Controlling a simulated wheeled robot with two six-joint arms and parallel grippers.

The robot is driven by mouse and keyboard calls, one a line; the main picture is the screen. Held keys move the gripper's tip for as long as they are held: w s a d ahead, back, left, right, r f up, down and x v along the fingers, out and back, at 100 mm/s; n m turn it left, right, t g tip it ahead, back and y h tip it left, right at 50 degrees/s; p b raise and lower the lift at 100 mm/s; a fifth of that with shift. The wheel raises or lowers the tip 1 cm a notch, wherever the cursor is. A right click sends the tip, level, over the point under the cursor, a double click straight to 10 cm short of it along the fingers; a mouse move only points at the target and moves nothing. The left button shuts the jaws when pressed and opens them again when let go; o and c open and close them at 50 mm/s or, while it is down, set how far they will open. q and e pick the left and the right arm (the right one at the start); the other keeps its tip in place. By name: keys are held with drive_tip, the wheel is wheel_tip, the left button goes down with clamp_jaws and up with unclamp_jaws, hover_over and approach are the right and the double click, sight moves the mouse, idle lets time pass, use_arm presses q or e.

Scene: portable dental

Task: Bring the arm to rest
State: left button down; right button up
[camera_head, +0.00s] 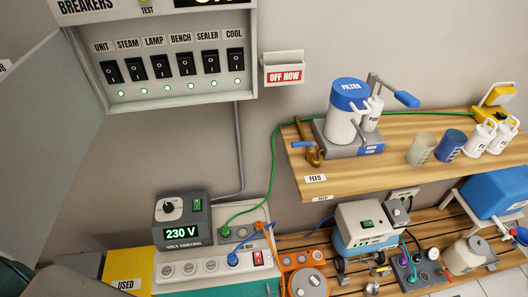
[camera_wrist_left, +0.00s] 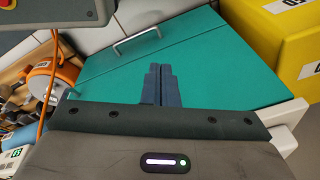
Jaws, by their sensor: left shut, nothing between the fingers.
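My left gripper (camera_wrist_left: 158,84) shows in the left wrist view. Its two dark blue-grey fingers lie side by side, shut and empty. They appear over a teal surface (camera_wrist_left: 215,60) with a metal handle; the gap to it cannot be judged. In the head view I do not see the left gripper's fingers. My right gripper shows in neither view.
In the head view, a breaker panel (camera_head: 180,96) with an open door (camera_head: 50,140) hangs at upper left. A volt control box (camera_head: 183,220) stands by a power strip (camera_head: 215,266). A yellow bin (camera_head: 125,268) is left of it. Wooden shelves (camera_head: 420,182) fill the right.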

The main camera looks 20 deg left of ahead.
use_arm(q)
drive_tip(key=s+f, duration=1.1)
drive_tip(key=s, duration=0.3)
drive_tip(key=shift+s+a+f+g, duration=0.2)
drive_tip(key=shift+a+f+g, duration=0.1)
drive_tip(key=shift+g, duration=0.1)
drive_tip(key=shift+s, duration=0.1)
